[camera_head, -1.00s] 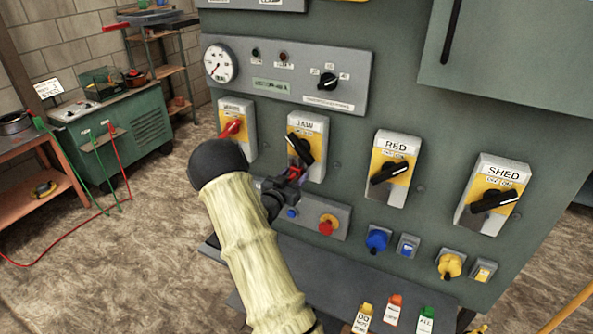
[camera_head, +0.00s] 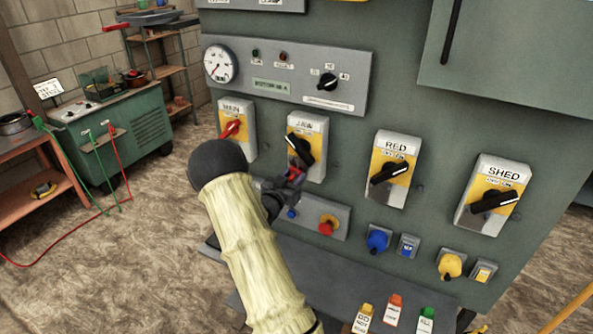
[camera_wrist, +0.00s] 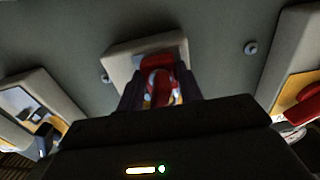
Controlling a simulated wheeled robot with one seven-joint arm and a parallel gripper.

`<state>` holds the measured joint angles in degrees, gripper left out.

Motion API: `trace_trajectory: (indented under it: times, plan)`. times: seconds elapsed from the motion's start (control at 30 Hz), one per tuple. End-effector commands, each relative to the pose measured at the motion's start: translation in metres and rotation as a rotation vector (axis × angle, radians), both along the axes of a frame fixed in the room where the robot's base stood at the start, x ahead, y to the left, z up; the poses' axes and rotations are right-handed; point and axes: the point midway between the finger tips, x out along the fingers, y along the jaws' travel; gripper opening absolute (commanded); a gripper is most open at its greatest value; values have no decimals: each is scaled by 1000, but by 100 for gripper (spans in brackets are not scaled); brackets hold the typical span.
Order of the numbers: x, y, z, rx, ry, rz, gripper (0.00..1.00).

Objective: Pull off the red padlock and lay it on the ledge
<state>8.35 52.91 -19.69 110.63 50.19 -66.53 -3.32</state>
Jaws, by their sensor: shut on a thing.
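The red padlock (camera_wrist: 157,64) is between my gripper's fingers in the wrist view, in front of the JAW switch box. In the head view only a little red shows at my gripper (camera_head: 294,178), just below the black handle of the JAW switch (camera_head: 300,148). My gripper is shut on the padlock. I cannot tell whether its shackle is still through the switch. The dark ledge (camera_head: 318,268) runs along the panel below, partly hidden by my arm.
The MAIN switch (camera_head: 232,130) with a red handle is to the left. RED (camera_head: 394,168) and SHED (camera_head: 492,196) switches are to the right. A button box (camera_head: 330,225) sits below my gripper. Several coloured tags (camera_head: 395,308) are at the front.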

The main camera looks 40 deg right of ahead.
Motion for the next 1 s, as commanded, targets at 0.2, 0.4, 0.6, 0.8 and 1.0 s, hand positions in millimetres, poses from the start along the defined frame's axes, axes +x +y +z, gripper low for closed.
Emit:
trace_trajectory:
  times: [0.2,0.4,0.6,0.8,1.0]
  plan:
    - [-1,3,-1,1,0,0,21]
    - [-3,9,-1,1,0,0,21]
    - [-6,17,-1,1,0,0,21]
    - [-10,24,0,0,0,0,21]
    - [-12,32,0,0,0,1,21]
